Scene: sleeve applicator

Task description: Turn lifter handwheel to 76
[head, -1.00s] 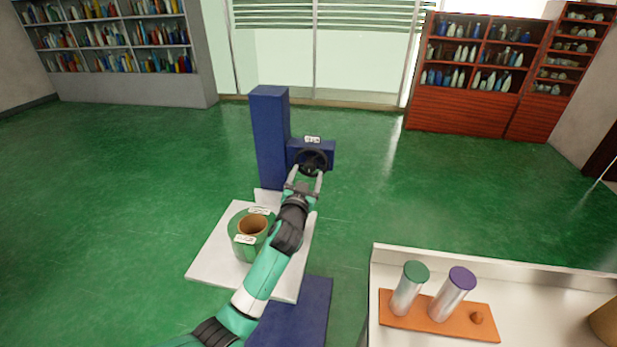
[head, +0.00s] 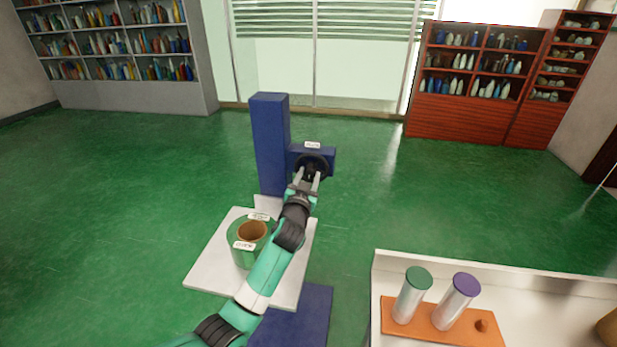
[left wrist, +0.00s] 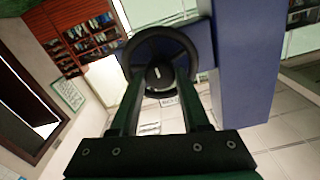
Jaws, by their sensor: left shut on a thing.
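The lifter handwheel (head: 312,163) is a dark round wheel on the front of a blue box (head: 329,156) fixed to a blue column (head: 270,140). My left gripper (head: 307,177) is at the wheel, shut on its hub. In the left wrist view the handwheel (left wrist: 159,60) fills the upper middle, and the two fingers of my left gripper (left wrist: 157,82) reach to its centre. A white label (head: 312,145) sits on top of the box; its text is too small to read. My right gripper does not show.
A green cylinder with a brown opening (head: 251,231) stands on a white platform (head: 205,272) below the wheel. At the right, a white table (head: 395,262) bears an orange board (head: 460,334) with a green-capped (head: 412,297) and a purple-capped cylinder (head: 456,301). Open green floor surrounds the lifter.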

